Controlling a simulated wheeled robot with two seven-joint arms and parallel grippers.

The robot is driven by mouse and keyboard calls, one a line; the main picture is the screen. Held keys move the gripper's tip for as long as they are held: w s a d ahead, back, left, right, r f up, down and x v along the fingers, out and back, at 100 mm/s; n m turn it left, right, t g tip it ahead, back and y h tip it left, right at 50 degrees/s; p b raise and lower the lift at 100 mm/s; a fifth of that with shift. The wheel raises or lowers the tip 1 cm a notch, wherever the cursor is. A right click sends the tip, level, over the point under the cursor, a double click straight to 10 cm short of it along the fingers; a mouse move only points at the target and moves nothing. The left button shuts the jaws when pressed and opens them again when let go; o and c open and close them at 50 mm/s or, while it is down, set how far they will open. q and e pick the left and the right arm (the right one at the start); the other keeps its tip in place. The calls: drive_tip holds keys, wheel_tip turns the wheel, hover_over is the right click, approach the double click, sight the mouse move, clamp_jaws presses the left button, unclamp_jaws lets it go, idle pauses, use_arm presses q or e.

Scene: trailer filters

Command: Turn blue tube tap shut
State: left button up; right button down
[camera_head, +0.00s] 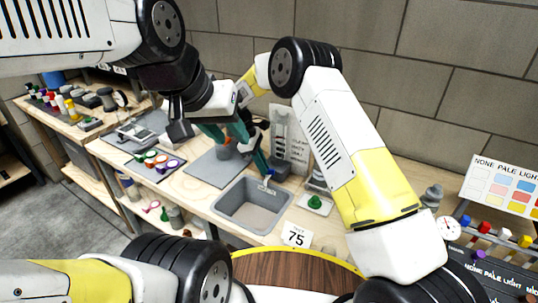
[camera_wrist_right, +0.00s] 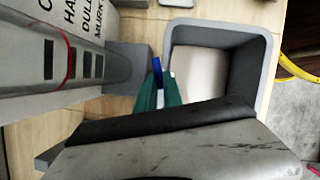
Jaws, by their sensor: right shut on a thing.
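The blue tube tap (camera_wrist_right: 157,67) is a small blue lever beside a grey block at the basin's edge. In the right wrist view it sits between the teal fingertips of my right gripper (camera_wrist_right: 158,88), which is shut on it. In the head view my right gripper (camera_head: 264,168) reaches down to the back of the grey basin (camera_head: 218,208), and the tap (camera_head: 269,175) is mostly hidden. My left gripper (camera_head: 228,137) is higher, over the grey mat, with teal fingers close to an orange-brown cup (camera_head: 225,150). I cannot tell whether it holds the cup.
A white lettered panel (camera_head: 291,135) stands behind the basin; a grey column (camera_wrist_right: 65,60) is close in the wrist view. A green knob (camera_head: 314,201) is on a plate to the right. Coloured rings (camera_head: 160,160) lie on a dark mat at left. A "75" card (camera_head: 296,236) stands in front.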

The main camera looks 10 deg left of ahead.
drive_tip(key=shift+w+m+g, duration=0.2)
drive_tip(key=shift+m+g, duration=0.15)
drive_tip(key=shift+m, duration=0.6)
drive_tip(key=shift+w+m+g, duration=0.15)
drive_tip(key=shift+m+g, duration=0.2)
drive_tip(key=shift+m, duration=0.6)
drive_tip(key=c, duration=1.5)
unclamp_jaws()
